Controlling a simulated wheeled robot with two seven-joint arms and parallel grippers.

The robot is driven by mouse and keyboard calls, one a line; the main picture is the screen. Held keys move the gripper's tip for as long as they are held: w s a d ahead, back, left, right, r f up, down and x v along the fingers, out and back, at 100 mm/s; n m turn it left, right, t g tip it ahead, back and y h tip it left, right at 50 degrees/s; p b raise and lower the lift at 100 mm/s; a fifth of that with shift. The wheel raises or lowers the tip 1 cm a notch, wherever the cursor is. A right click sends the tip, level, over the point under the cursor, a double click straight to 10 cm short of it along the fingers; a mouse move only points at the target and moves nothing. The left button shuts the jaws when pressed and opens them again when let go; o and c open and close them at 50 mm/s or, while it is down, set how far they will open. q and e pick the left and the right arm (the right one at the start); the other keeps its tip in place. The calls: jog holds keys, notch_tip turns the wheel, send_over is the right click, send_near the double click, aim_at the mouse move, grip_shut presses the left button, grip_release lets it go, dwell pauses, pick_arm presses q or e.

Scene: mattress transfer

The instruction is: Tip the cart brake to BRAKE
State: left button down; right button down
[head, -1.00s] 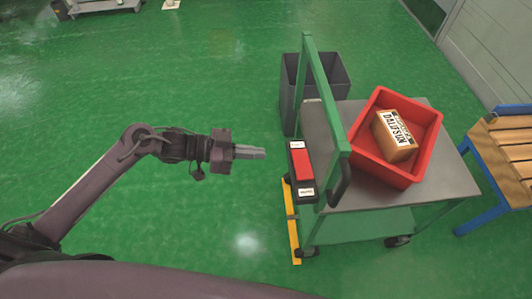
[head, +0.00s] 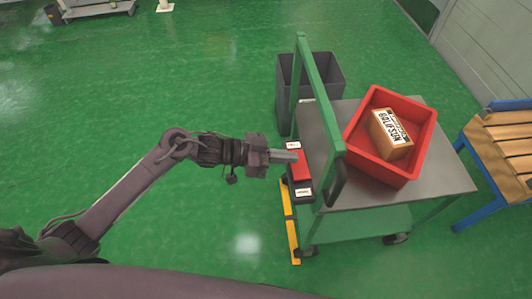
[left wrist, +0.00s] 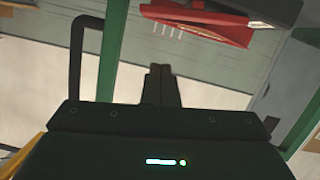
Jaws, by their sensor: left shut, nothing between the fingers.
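The green cart (head: 320,92) stands right of centre in the head view, with a grey top. On its near left side is the brake unit, a red rocker (head: 301,168) on a dark housing with small white labels at both ends; the label text is too small to read. My left gripper (head: 291,156) is shut and empty. Its fingertips are over or beside the far part of the red rocker and partly hide it; I cannot tell whether they touch. In the left wrist view the shut fingers (left wrist: 160,85) point toward the cart frame. My right gripper is not in view.
A red bin (head: 408,167) holding a labelled brown box (head: 390,134) sits on the cart top. A grey bin (head: 322,78) stands behind the cart. A black handle (head: 336,183) is close to the rocker. A wooden bench (head: 505,150) is at right.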

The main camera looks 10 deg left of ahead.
aim_at(299, 165)
pick_arm(q)
jog(key=f, duration=0.2)
jog(key=d+f, duration=0.1)
jog(key=shift+s+f, duration=0.2)
jog(key=shift+f, duration=0.4)
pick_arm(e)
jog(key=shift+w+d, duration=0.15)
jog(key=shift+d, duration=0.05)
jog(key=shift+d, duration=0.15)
